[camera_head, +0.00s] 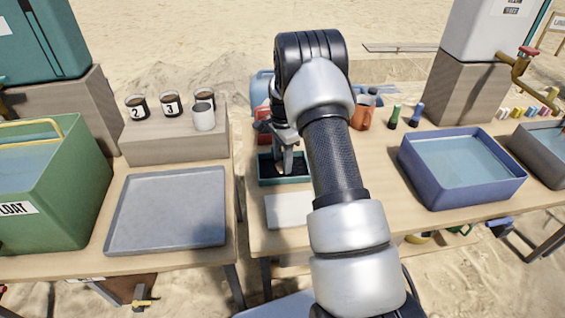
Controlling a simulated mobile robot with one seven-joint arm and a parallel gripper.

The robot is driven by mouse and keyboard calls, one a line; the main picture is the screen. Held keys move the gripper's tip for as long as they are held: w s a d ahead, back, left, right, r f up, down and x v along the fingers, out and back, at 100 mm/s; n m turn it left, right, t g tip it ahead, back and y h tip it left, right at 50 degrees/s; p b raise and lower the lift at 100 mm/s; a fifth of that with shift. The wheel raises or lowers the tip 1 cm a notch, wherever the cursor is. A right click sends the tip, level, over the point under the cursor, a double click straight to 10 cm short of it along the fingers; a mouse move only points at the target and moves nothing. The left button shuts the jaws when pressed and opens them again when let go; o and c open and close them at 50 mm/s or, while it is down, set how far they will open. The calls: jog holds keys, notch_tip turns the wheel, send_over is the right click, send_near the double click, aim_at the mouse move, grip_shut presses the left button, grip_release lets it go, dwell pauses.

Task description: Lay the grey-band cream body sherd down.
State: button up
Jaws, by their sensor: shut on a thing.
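My arm hides part of the tray's right side. I cannot tell whether the held piece touches the tray floor.
A white board (287,211) lies in front of the teal tray. A blue water basin (462,168) stands to the right, with an orange mug (361,115) behind. On the left table are an empty grey tray (167,210), a green float tub (50,205) and numbered cups (171,105).

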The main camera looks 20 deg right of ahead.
jog(key=shift+f, duration=0.3)
jog(key=shift+f, duration=0.1)
jog(key=shift+f, duration=0.15)
jog(key=o, duration=0.8)
jog(key=shift+c, duration=0.2)
